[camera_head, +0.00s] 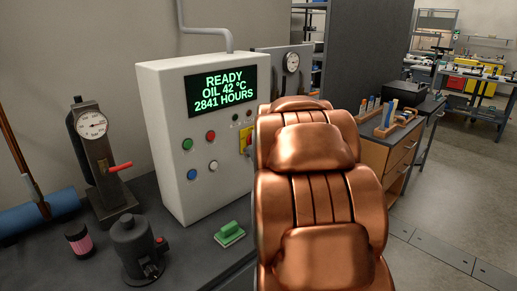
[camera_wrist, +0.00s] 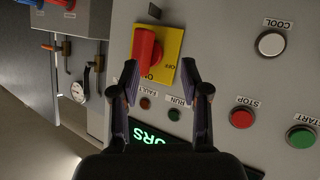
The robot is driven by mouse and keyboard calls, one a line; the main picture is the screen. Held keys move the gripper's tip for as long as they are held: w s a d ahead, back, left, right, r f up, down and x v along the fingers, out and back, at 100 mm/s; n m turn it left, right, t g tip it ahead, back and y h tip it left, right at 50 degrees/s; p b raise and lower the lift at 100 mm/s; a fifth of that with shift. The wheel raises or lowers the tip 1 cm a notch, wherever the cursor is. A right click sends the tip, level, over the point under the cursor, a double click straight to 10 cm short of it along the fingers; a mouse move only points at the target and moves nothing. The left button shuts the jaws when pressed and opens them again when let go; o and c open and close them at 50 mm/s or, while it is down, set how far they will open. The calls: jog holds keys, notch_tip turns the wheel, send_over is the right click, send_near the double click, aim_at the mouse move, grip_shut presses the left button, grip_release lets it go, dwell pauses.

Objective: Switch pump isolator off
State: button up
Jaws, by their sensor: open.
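The pump isolator is a red rotary handle (camera_wrist: 145,46) on a yellow plate (camera_wrist: 172,45), at the upper middle of the wrist view. The handle runs roughly up and down in that picture, its lower end beside the partly covered ON mark; OFF is to the right. My gripper (camera_wrist: 162,73) is open and empty, its two fingertips at the plate's lower edge, either side of the plate's lower part. I cannot tell whether they touch the panel. In the head view only a sliver of the yellow plate (camera_head: 244,141) shows; my copper arm hides the handle and gripper.
The grey control box (camera_head: 173,135) carries a lit display (camera_head: 222,88). Red STOP (camera_wrist: 241,117), green START (camera_wrist: 301,137) and white COOL (camera_wrist: 271,44) buttons lie right of the gripper.

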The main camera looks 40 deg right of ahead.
jog(key=shift+s+d+f+n+t+y+b, duration=1.1)
jog(key=shift+d+n+t+y, duration=0.5)
jog(key=shift+d+t+y, duration=1.55)
jog(key=shift+w+p, duration=0.6)
jog(key=shift+w, duration=3.05)
grip_shut()
